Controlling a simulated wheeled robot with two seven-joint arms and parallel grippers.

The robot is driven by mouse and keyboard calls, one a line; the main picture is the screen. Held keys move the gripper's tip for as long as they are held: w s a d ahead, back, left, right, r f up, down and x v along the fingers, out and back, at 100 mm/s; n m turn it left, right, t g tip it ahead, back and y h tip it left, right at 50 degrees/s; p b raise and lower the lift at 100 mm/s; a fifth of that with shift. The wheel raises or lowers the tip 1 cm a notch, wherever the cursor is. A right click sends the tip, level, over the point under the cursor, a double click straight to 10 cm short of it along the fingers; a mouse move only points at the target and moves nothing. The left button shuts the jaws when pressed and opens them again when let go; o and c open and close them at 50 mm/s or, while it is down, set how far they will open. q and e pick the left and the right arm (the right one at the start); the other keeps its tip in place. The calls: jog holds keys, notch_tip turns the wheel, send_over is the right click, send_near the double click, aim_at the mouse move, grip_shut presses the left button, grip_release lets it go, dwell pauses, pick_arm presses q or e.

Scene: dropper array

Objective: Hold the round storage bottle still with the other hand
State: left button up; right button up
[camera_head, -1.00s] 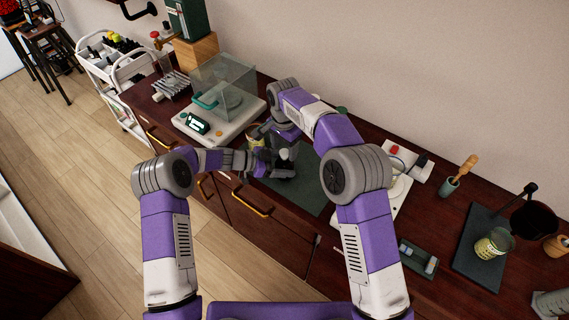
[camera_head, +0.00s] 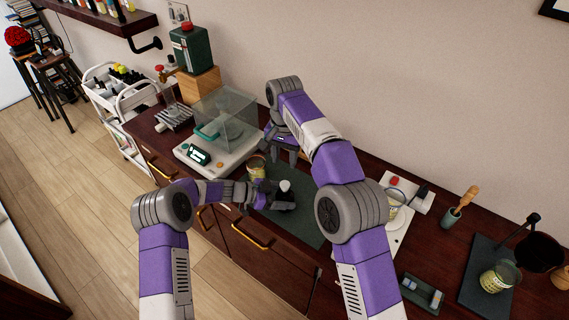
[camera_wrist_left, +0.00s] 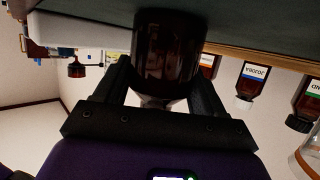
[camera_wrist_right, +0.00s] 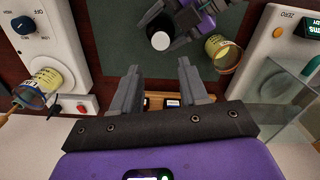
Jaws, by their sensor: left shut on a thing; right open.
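The round storage bottle (camera_head: 283,196) is dark with a white cap (camera_head: 285,185) and stands upright on the green mat (camera_head: 308,225). My left gripper (camera_head: 268,196) is shut on its body from the left. In the left wrist view the dark bottle (camera_wrist_left: 168,50) fills the space between the left fingers (camera_wrist_left: 165,80). My right gripper (camera_head: 287,153) is open and empty, behind and above the bottle, apart from it. In the right wrist view the white cap (camera_wrist_right: 161,41) shows beyond the open right fingers (camera_wrist_right: 157,68).
A yellow-labelled glass jar (camera_head: 257,168) stands close behind the left gripper; it also shows in the right wrist view (camera_wrist_right: 222,50). A balance (camera_head: 190,153) with a glass hood stands at left. A white device (camera_head: 398,236) bearing a beaker is at right. The mat's front right part is clear.

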aim_at(285, 185)
pick_arm(q)
jog(key=shift+s+f, duration=0.15)
jog(key=shift+f, duration=0.25)
pick_arm(e)
notch_tip(285, 185, down, 12)
pick_arm(q)
jog(key=shift+a, duration=0.1)
pick_arm(e)
grip_shut()
jog(key=shift+c, duration=1.5)
grip_release()
grip_shut()
jog(key=shift+r, duration=0.1)
jog(key=shift+r, duration=0.6)
jog(key=shift+r, duration=2.3)
